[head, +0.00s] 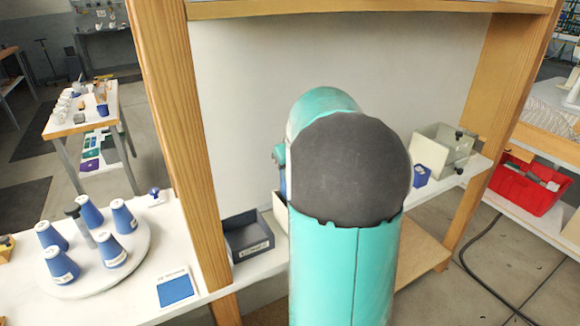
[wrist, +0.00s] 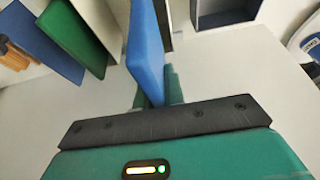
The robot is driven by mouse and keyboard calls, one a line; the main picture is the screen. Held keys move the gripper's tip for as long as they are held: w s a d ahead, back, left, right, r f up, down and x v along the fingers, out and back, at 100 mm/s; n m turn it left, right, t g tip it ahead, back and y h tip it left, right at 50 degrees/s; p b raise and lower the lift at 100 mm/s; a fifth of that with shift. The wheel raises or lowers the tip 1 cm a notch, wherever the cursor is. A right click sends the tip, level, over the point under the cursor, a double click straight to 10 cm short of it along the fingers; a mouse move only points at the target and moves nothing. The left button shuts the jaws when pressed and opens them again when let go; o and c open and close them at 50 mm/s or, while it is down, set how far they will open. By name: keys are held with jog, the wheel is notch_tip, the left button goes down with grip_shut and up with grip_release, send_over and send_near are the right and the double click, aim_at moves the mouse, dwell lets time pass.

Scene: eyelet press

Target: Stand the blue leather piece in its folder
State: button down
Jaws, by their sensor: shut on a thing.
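My gripper (wrist: 157,88) is shut on the blue leather piece (wrist: 145,48), a flat bright-blue panel held on edge and slightly tilted in the wrist view. Its far end reaches the top of the picture, close to pale upright panels (wrist: 101,16) that may belong to a folder. I cannot tell whether the piece is inside any slot or touching a panel. A green piece (wrist: 74,34) and a dark blue piece (wrist: 42,42) stand to its left. In the head view my arm hides the gripper, the held piece and the folder.
A dark bin (wrist: 226,12) is right of the piece; a dark labelled bin (head: 247,236) shows left of my arm. A round stand with blue cones (head: 90,288) and a blue-marked card (head: 175,287) are further left. A pale box (head: 440,148) stands right. Wooden posts (head: 178,130) frame the shelf.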

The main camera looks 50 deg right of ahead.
jog(key=shift+f, duration=2.6)
jog(key=c, duration=1.4)
grip_release()
jog(key=v, duration=1.3)
jog(key=shift+s+r, duration=0.1)
jog(key=shift+r, duration=0.25)
